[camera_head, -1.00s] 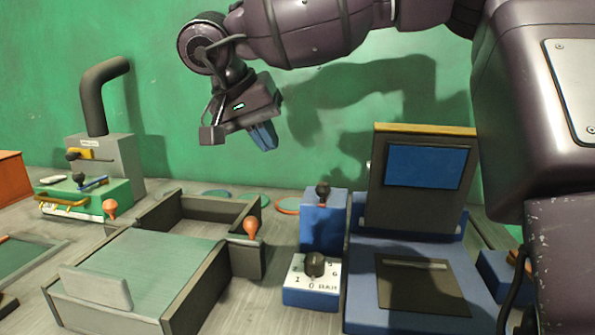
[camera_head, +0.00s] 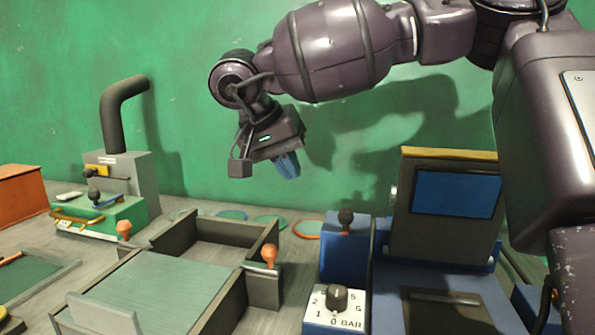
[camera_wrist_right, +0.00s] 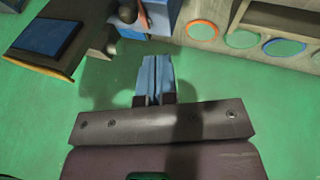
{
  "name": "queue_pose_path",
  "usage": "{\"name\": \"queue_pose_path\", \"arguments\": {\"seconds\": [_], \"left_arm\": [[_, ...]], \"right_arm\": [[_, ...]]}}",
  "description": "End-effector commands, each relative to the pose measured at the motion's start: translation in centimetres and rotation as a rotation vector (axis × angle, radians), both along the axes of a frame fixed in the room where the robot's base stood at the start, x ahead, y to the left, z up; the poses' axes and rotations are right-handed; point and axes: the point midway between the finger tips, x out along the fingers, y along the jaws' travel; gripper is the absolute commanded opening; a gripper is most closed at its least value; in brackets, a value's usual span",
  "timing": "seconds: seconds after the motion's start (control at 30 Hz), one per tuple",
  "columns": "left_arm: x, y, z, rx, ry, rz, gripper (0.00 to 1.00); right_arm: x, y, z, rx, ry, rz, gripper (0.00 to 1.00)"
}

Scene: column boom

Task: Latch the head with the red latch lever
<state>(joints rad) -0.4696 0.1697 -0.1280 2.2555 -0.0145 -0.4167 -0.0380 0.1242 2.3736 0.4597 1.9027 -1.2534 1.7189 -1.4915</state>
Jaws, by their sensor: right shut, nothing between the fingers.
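Two red-orange ball-topped levers stand at the open box frame, a left one (camera_head: 124,228) and a right one (camera_head: 268,254). I cannot tell whether either is the latch lever. A tilted-up dark plate with a blue pad and yellow top edge (camera_head: 455,195), perhaps the head, stands raised over a blue base (camera_head: 385,290). My right gripper (camera_head: 287,165) hangs in the air near the green wall, above and apart from the box frame. Its blue fingers are shut and empty, as the right wrist view (camera_wrist_right: 154,78) also shows. My left gripper is out of view.
A blue block with a black knob (camera_head: 346,220) and a dial marked BAR (camera_head: 336,298) stand left of the blue base. A green machine (camera_head: 100,212) with a black pipe (camera_head: 112,115) is at the left. Coloured rings (camera_head: 307,229) lie along the wall.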

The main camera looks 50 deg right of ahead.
Motion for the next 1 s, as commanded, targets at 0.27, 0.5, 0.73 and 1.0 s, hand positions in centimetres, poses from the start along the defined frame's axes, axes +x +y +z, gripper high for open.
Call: {"name": "queue_pose_path", "arguments": {"seconds": [0.27, 0.5, 0.73, 1.0], "left_arm": [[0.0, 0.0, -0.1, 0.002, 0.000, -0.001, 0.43], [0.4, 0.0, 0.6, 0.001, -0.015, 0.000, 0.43], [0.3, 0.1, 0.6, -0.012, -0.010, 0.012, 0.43], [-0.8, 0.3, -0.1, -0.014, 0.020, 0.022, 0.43]], "right_arm": [[-0.6, -2.5, -4.4, 0.003, 0.004, -0.003, 0.00], [-1.8, -4.6, -6.9, 0.004, -0.002, -0.002, 0.00], [-3.5, -5.8, -7.6, 0.002, -0.003, -0.001, 0.00], [-4.0, -6.2, -8.1, 0.000, 0.001, -0.002, 0.00]]}}
